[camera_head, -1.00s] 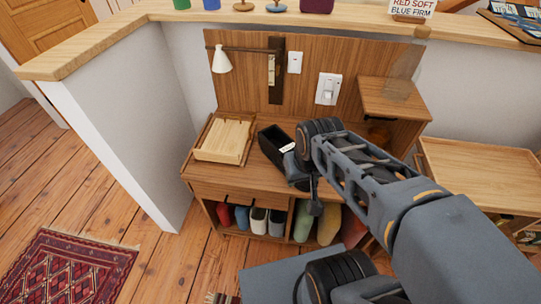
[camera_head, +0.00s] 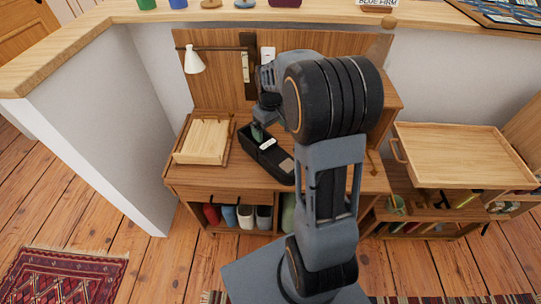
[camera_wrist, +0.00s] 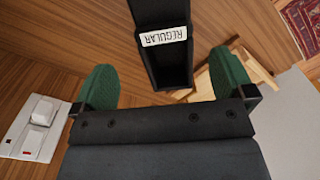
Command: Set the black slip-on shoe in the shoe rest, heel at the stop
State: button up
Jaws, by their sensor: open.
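A long black open-topped piece (camera_head: 272,160) lies on the desk, with a white label. In the wrist view this black piece (camera_wrist: 160,12) has a label reading REGULAR and a hollow end; I cannot tell whether it is the slip-on shoe. A pale slatted wooden piece (camera_head: 203,138) sits in a brown tray to its left, possibly the shoe rest; no heel stop can be made out. My gripper (camera_head: 258,133) is over the far end of the black piece. In the wrist view its green fingers (camera_wrist: 165,80) are spread and empty, with the hollow end lying between them.
The desk's back panel carries a white lamp (camera_head: 194,60) and a wall switch (camera_wrist: 33,128). A wooden tray table (camera_head: 460,153) stands at the right. A rug (camera_head: 65,275) lies at lower left.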

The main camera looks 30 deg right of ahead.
aim_at(271, 150)
notch_tip(271, 150, down, 7)
jog(key=shift+r+b, duration=0.1)
jog(key=shift+b, duration=0.4)
jog(key=shift+s+a+f+b, duration=0.15)
jog(key=shift+f+b, duration=0.5)
jog(key=shift+f, duration=2.05)
jog(key=shift+c, duration=0.3)
jog(key=shift+r, duration=0.15)
jog(key=c, duration=1)
